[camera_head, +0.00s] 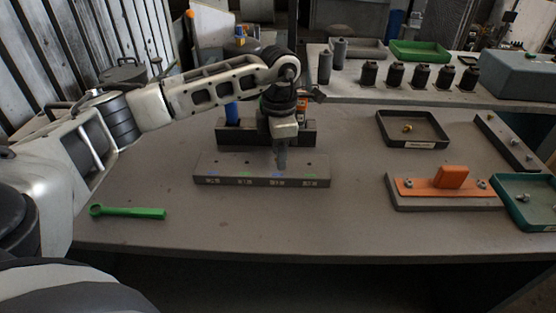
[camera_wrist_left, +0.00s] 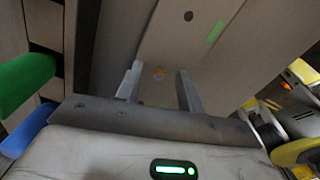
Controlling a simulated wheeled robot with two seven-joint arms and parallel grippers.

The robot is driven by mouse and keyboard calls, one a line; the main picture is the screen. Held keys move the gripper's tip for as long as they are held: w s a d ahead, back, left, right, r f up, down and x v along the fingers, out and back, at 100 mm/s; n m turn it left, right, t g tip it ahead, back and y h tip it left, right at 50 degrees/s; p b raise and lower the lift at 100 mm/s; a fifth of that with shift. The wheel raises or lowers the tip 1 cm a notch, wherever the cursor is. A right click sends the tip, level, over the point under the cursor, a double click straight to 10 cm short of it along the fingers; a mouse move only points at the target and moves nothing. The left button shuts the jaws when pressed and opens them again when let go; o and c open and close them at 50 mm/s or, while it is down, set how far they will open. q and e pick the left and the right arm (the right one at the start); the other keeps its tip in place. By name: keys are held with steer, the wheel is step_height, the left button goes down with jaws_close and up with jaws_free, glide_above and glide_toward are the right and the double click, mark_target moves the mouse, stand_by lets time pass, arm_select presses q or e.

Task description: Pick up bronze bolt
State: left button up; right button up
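My left gripper (camera_head: 281,160) points down over the long grey block (camera_head: 215,174), which has holes on top and coloured marks along its front. In the left wrist view the gripper's two fingers (camera_wrist_left: 159,72) stand apart. A small round bronze bolt head (camera_wrist_left: 158,73) shows between them against the grey block (camera_wrist_left: 165,40), apparently touching neither finger. The bolt's shaft is hidden, and the fingers hide this spot in the head view. Another brassy bolt (camera_head: 407,128) lies in the black tray (camera_head: 412,143) at the right. My right gripper is not in view.
A dark holder (camera_head: 232,133) stands just behind the block. A green wrench (camera_head: 127,212) lies at the front left. An orange part (camera_head: 450,177) on a grey base and a teal tray (camera_head: 530,225) are at the right.

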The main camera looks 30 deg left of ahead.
arm_select(q)
steer(key=shift+f, duration=0.15)
steer(key=c, duration=0.8)
